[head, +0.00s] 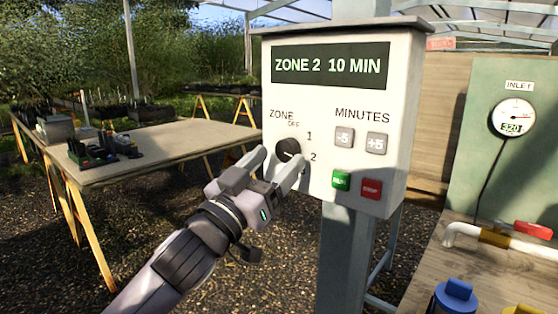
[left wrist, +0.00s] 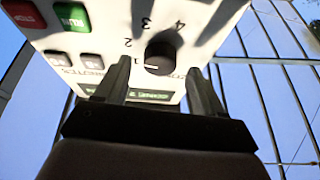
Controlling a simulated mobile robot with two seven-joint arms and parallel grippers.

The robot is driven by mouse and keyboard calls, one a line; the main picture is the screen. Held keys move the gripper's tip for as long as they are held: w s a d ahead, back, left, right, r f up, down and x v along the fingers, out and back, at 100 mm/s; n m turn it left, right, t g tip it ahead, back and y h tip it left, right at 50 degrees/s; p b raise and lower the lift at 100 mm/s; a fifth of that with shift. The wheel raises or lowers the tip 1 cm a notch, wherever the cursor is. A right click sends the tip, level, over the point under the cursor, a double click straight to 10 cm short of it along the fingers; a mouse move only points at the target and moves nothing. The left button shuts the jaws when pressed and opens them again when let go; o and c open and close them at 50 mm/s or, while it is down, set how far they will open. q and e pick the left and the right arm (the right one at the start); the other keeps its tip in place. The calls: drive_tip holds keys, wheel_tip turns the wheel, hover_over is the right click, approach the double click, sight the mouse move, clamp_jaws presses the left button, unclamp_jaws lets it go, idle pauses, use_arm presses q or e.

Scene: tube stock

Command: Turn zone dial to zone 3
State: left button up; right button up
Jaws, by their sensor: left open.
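The zone dial (head: 288,149) is a round black knob with a white pointer mark on the control box (head: 400,120). The display (head: 331,65) reads "ZONE 2 10 MIN". My left gripper (head: 273,163) is open at the dial, one finger on each side in the picture. In the left wrist view the dial (left wrist: 163,53) shows between and beyond the two fingertips (left wrist: 160,78). I cannot tell whether the fingers touch the knob. My right gripper is not in view.
A post (head: 345,260) holds the box. A wooden table (head: 150,155) stands left; a gauge (head: 513,117) and pipe stand right.

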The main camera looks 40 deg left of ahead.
use_arm(q)
drive_tip(key=shift+w+r, duration=0.3)
drive_tip(key=shift+w, duration=0.55)
drive_tip(key=c, duration=1.1)
drive_tip(key=shift+o, duration=0.2)
